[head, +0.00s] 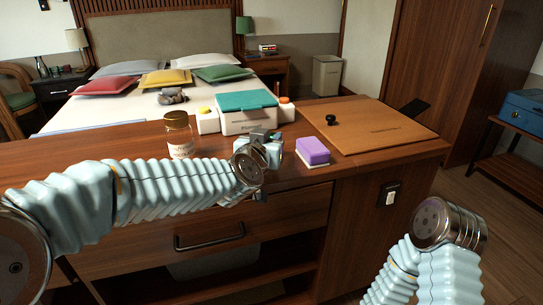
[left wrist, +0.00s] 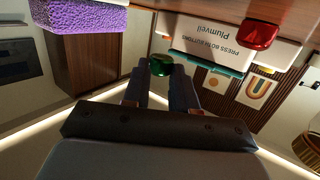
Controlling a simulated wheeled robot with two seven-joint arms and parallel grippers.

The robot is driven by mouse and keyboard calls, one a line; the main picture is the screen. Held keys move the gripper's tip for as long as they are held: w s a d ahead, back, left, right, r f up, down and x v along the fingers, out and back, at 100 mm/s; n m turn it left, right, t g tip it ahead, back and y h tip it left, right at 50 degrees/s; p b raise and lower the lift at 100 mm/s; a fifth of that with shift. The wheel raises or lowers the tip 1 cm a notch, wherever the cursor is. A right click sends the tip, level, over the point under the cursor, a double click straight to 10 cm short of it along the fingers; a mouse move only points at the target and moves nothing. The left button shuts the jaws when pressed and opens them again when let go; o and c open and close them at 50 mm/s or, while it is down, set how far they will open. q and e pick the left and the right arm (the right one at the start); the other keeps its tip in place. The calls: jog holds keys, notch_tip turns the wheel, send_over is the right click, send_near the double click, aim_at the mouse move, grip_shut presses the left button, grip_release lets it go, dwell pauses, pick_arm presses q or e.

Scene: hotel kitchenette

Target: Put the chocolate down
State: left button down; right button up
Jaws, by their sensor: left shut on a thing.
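My left gripper (head: 268,150) is over the counter's front part, between the glass jar and the purple block. In the left wrist view its two dark fingers (left wrist: 160,82) are shut on a small shiny green piece, which I take to be the chocolate (left wrist: 160,65). The piece shows just past the fingertips. In the head view the gripper and wrist largely hide it, and I cannot tell its height above the wood. My right gripper is out of view; only part of my right arm shows at the lower right.
A white box with a teal lid (head: 246,101) and side buttons stands behind the gripper. A jar (head: 179,136) is to the left, a purple block (head: 313,150) on a white base to the right. A wooden board (head: 367,128) with a black knob lies further right.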

pick_arm(q)
jog(key=shift+w+d+f, duration=0.1)
jog(key=shift+w+f, duration=0.45)
jog(key=shift+f, duration=0.2)
jog(key=shift+w+d+f+b, duration=0.1)
jog(key=shift+w+f+b, duration=0.1)
jog(key=shift+f, duration=0.4)
jog(key=shift+w+f+b, duration=0.15)
jog(key=shift+w+f, duration=0.05)
jog(key=shift+f, duration=0.85)
jog(key=shift+s+f, duration=0.1)
jog(key=shift+f, duration=0.15)
jog(key=c, duration=0.9)
grip_release()
jog(key=shift+b, duration=0.3)
